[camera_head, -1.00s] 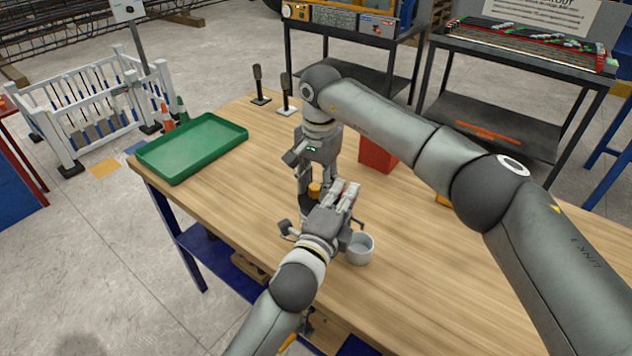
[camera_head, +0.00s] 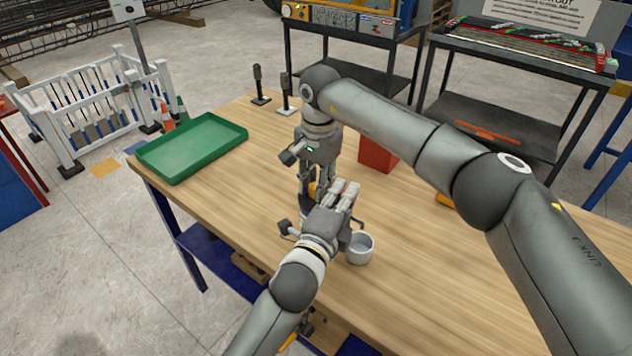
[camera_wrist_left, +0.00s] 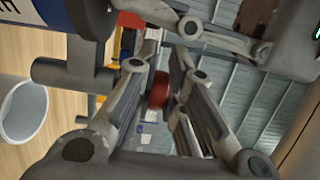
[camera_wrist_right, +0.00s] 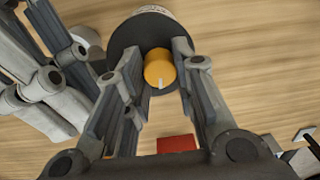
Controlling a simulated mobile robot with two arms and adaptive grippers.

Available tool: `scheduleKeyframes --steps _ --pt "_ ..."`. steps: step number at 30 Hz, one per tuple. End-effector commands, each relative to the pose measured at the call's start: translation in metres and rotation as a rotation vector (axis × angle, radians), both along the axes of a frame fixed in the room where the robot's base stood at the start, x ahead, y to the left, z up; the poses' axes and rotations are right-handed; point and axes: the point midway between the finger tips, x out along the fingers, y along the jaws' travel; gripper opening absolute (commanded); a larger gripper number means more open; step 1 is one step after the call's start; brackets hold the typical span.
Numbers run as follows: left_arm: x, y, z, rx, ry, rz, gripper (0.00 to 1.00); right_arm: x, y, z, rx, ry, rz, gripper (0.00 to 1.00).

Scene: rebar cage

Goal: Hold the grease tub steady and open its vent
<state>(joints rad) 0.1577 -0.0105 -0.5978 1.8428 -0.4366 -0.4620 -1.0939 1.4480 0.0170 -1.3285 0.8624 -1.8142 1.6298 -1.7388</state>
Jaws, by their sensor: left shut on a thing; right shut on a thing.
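The grease tub (camera_wrist_right: 128,40) is a dark round container with an orange vent knob (camera_wrist_right: 160,70) on top. It stands on the wooden bench and is mostly hidden behind my grippers in the head view. My right gripper (camera_wrist_right: 154,52) points down from above, with its fingers on either side of the knob, shut on it. My left gripper (camera_head: 346,190) lies low beside the tub and is shut. A dark red rounded part (camera_wrist_left: 158,90) shows between its fingertips in the left wrist view; how it joins the tub is hidden.
A white cup (camera_head: 360,248) stands close to the right of my left gripper. A red box (camera_head: 377,155) stands behind my right gripper. A green tray (camera_head: 192,150) is at the bench's left end, with two small dark-topped stands (camera_head: 258,85) at the back. The right bench area is mostly clear.

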Motion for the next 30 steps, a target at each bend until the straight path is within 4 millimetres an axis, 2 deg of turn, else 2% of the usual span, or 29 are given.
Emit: scheduleKeyframes --steps 30 --pt "0.0 0.0002 -0.0005 0.001 0.001 0.001 0.0 -0.0008 0.0001 0.0017 0.002 -0.004 -0.939 0.01"
